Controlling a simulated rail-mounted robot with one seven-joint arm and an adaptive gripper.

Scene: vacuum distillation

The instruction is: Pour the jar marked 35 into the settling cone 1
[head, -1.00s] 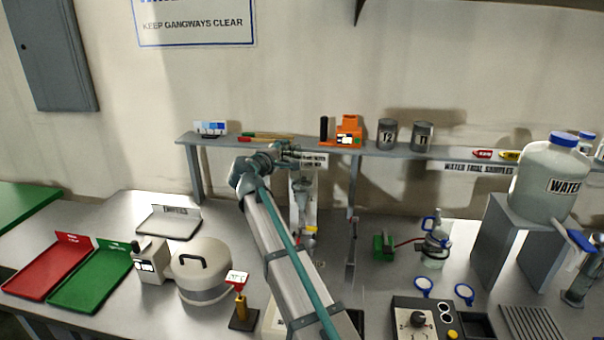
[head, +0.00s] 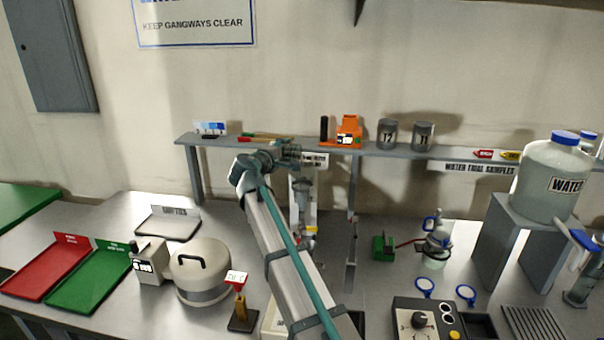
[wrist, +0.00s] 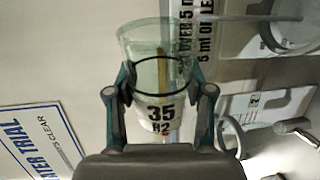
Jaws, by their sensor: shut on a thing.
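My gripper (wrist: 160,100) is shut on the clear jar (wrist: 160,112), marked 35 and R2, in the wrist view. The fingers grip its sides around a dark ring. The jar's wide rim is at the top of that picture. How far it is tilted, and its contents, I cannot tell. In the head view my gripper (head: 290,155) is in front of the shelf, above a white stand panel. A grey, cone-like vessel (head: 303,188) is below it on that panel, partly behind my arm; no number 1 is readable. The jar is hard to make out in the head view.
The shelf (head: 455,153) behind holds grey cans 12 (head: 387,134) and 11 (head: 423,136) and an orange device (head: 347,132). A water jug (head: 552,178) stands at the right. A lidded pot (head: 202,270) and red (head: 45,268) and green trays (head: 92,275) are at the left.

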